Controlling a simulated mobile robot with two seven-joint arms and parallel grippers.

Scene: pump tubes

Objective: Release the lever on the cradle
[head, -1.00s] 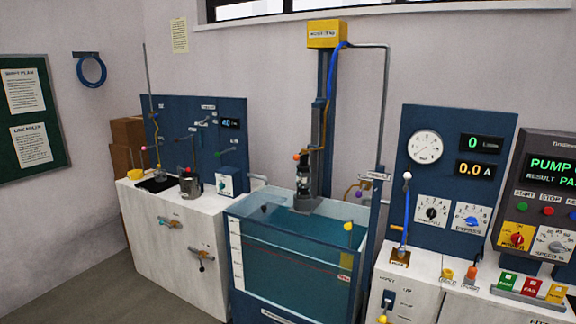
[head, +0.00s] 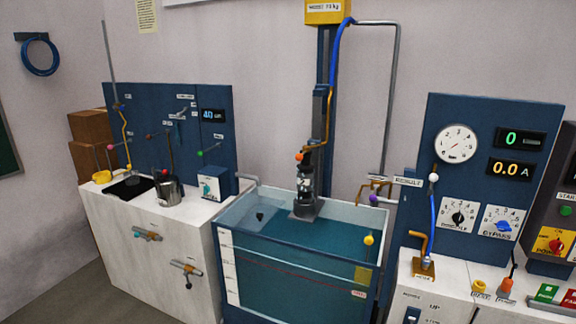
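A dark pump (head: 305,187) hangs upright at the back of the glass water tank (head: 225,262), on a tall blue column (head: 325,68). Its lower end is at about the water's surface. A short lever with an orange-red ball knob (head: 300,156) sits at the pump's top left, where the cradle appears to be. The cradle's details are too small to tell apart. Neither of my grippers is in view.
A white bench (head: 125,235) with a blue panel stands left of the tank. A gauge panel (head: 470,181) stands to the right above another white bench (head: 455,300). A yellow knob (head: 369,240) stands at the tank's right front. Grey floor shows at lower left.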

